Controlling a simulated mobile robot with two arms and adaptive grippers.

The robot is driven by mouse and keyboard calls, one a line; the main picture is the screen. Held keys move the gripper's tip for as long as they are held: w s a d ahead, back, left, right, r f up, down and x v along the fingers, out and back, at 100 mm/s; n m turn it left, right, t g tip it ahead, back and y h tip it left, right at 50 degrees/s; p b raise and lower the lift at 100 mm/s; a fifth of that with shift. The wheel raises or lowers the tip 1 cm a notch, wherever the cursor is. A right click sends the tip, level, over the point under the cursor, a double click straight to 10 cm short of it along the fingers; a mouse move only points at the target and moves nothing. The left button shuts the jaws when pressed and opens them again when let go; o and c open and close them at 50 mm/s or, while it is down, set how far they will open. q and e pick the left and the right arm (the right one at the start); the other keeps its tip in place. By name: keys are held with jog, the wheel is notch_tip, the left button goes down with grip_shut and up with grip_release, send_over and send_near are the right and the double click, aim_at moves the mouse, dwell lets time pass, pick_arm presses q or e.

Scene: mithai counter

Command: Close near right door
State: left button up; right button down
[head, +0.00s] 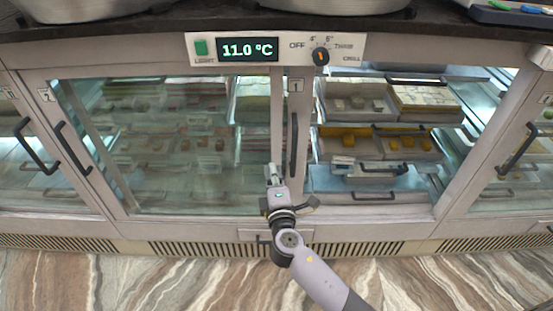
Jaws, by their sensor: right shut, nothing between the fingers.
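The counter's glass front has a left-hand glass door (180,140) with a pale frame, which lies across its bay. To its right is an upright pale door frame (304,110) with a black vertical handle (293,145). The right-hand bay beyond it shows trays more clearly; I cannot tell for sure whether glass covers all of it. My right gripper (273,172) is shut and empty. It is in front of the lower part of the central uprights, just below and left of that handle. Whether it touches the frame is unclear. My left gripper is out of view.
A control panel (275,49) above the doors reads 11.0 °C. Another black handle (518,150) is at the right, and two more are at the left. Drawers and trays of sweets (375,140) sit inside. Steel bowls rest on the dark countertop. The marbled floor in front looks clear.

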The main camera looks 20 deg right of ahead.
jog(key=w, duration=0.3)
jog(key=w+d, duration=0.1)
jog(key=w, duration=0.5)
jog(key=shift+w+d, duration=0.25)
jog(key=shift+w, duration=0.05)
pick_arm(q)
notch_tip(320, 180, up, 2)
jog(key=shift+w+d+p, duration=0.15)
jog(key=shift+p, duration=0.8)
pick_arm(e)
jog(key=s+d, duration=0.2)
jog(key=d, duration=0.1)
jog(key=shift+s+d+f, duration=0.1)
jog(key=shift+d, duration=0.15)
